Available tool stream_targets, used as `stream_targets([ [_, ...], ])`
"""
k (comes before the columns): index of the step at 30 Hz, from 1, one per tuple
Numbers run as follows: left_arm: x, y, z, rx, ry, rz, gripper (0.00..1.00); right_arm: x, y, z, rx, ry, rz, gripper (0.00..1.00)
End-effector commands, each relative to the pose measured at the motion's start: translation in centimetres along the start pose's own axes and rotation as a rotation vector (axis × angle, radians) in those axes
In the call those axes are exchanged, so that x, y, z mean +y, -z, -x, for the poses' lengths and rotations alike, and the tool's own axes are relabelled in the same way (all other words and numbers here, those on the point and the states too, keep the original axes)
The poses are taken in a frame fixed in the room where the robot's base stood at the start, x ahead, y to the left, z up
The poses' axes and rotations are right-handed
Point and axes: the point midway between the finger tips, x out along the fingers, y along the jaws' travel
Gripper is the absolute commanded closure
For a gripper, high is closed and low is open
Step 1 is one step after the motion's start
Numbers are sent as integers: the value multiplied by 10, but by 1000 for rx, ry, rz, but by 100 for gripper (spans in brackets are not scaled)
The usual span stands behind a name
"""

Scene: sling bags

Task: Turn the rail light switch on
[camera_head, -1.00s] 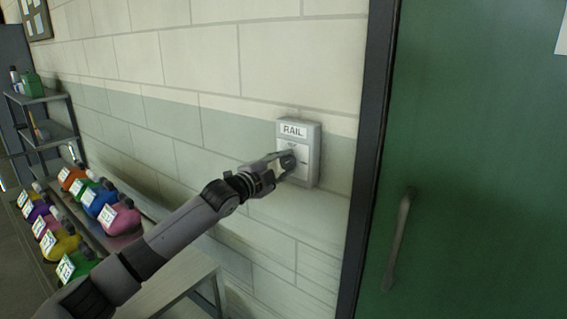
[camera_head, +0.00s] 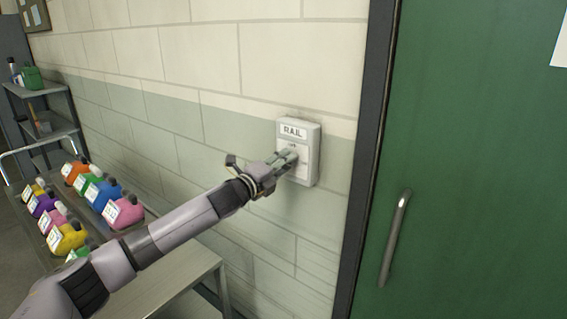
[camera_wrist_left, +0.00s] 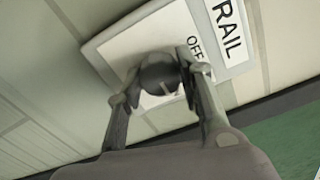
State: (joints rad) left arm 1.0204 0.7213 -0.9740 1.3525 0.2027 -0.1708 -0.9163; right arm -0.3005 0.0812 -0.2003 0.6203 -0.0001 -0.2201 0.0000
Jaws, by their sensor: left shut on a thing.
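The rail light switch is a pale grey box (camera_head: 310,152) labelled RAIL, fixed to the block wall left of the green door. My left gripper (camera_head: 287,160) is at its front face and covers its middle. In the left wrist view, the plate (camera_wrist_left: 128,45) carries the words RAIL and OFF. A dark round knob (camera_wrist_left: 160,74) on it sits between my left fingers, which are shut on it. The knob is partly blurred, so its exact setting cannot be read. My right gripper is not in view.
A green door (camera_head: 480,150) with a metal handle (camera_head: 395,238) is at the right, behind a dark frame. A bench (camera_head: 185,283) stands below my left arm. Several coloured bags (camera_head: 125,212) lie on a cart at the left, with a shelf (camera_head: 50,128) behind.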

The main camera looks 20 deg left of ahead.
Motion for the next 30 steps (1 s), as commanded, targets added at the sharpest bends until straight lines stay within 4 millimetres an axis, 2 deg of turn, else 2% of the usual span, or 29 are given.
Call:
stream_targets([
  [14, 2, 1, 0, 1, -3, -16, 94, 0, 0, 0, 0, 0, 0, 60],
  [15, 2, 1, 0, 1, -3, -15, 64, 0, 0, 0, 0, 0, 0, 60],
  [23, 1, 1, 0, 1, -2, -13, 47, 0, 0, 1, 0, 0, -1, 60],
  [30, 1, 0, 0, 0, -1, -12, 46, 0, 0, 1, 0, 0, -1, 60],
])
